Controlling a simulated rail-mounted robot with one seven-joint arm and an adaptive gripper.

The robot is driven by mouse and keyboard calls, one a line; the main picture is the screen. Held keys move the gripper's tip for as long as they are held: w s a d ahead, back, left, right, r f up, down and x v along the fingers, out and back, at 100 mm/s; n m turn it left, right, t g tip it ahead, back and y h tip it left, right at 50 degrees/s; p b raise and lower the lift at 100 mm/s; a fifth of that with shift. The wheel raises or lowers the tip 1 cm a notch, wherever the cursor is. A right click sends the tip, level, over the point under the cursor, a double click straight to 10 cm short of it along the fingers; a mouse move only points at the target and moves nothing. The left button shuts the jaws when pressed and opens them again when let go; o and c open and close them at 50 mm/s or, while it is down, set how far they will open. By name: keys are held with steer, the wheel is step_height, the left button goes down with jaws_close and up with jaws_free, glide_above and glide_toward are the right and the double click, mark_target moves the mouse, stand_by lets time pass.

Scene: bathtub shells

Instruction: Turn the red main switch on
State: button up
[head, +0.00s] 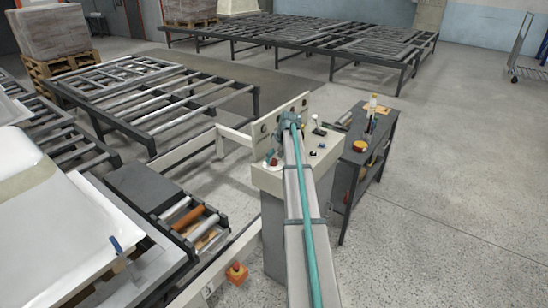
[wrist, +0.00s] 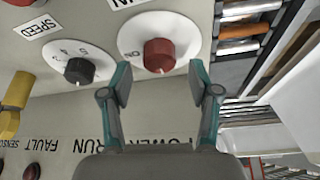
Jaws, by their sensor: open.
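The red main switch is a round red knob (wrist: 159,54) on a white dial plate (wrist: 186,38) with an ON mark, seen upside down in the wrist view. My gripper (wrist: 159,85) is open, its two teal-and-grey fingers spread at the lower left and lower right of the red knob. The fingers do not close on it, and whether they touch the panel is not clear. In the head view the red knob (head: 272,162) is small on the left part of the cream control console (head: 266,182), near the end of my arm. Its turn position is hard to read.
A black speed knob (wrist: 78,70) sits left of the red one, with a yellow part (wrist: 14,104) at the far left. Roller conveyors (head: 150,95) lie beyond the console. A dark cart (head: 368,150) stands close on its right; open floor lies further right.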

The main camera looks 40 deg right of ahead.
steer(key=shift+x, duration=0.85)
steer(key=c, duration=1.1)
steer(key=shift+c, duration=0.2)
